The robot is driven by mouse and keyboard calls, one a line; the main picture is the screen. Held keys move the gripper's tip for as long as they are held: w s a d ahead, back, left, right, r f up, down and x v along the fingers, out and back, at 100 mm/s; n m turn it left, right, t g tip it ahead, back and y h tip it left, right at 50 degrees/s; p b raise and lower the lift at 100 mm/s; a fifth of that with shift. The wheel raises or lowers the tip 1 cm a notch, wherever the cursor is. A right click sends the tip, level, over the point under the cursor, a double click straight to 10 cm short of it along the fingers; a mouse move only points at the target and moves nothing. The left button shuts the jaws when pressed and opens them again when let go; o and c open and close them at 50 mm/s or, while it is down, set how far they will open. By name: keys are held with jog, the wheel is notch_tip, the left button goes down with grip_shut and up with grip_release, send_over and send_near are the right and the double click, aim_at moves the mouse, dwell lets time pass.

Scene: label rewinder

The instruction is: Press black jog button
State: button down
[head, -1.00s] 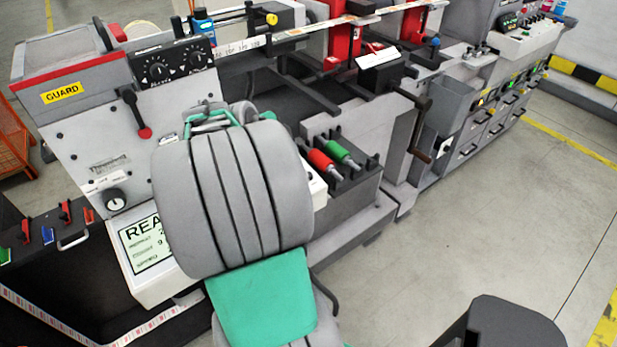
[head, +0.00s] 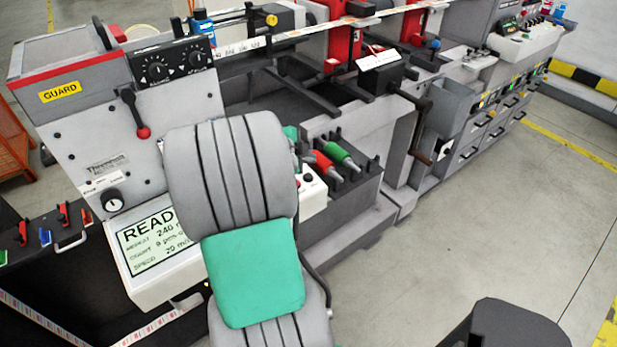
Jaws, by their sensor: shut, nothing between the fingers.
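A white control panel (head: 314,194) shows just right of my arm, with its left part hidden behind the arm. A small round black button (head: 308,177) shows on its top face; I cannot read a jog label there. My gripper (head: 297,158) is mostly hidden behind my large grey arm link, and only a sliver of green and grey shows at the link's right edge. It is shut and empty, close to the panel's back edge. I cannot tell whether it touches anything.
A display reading READY (head: 155,242) is left of my arm. Red (head: 322,163) and green (head: 341,154) rollers stand right of the panel. A red-knobbed lever (head: 143,132) and a dial box (head: 172,63) are at the upper left. Open floor lies at the right.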

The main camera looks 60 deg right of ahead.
aim_at(307, 178)
jog(key=f+b, duration=0.2)
jog(key=f, duration=0.1)
jog(key=shift+w+d+f, duration=0.15)
jog(key=shift+w+f, duration=0.05)
jog(key=shift+w+f+b, duration=0.1)
jog(key=shift+f+b, duration=0.35)
jog(key=shift+b, duration=0.15)
jog(key=shift+f, duration=0.1)
dwell(1.2)
jog(key=shift+f+b, duration=0.35)
jog(key=shift+b, duration=0.4)
jog(key=shift+w+f+b, duration=0.1)
jog(key=shift+f+b, duration=0.3)
jog(key=shift+b, duration=0.25)
dwell(0.4)
jog(key=shift+r, duration=0.9)
jog(key=shift+r, duration=0.1)
jog(key=shift+s+a+r+p, duration=0.15)
jog(key=shift+r+p, duration=0.15)
jog(key=shift+r, duration=0.5)
jog(key=shift+s+r+p, duration=0.15)
jog(key=shift+r+p, duration=0.2)
jog(key=shift+r, duration=0.4)
jog(key=shift+s+a+r+p, duration=0.15)
jog(key=shift+r+p, duration=0.15)
jog(key=shift+r, duration=0.5)
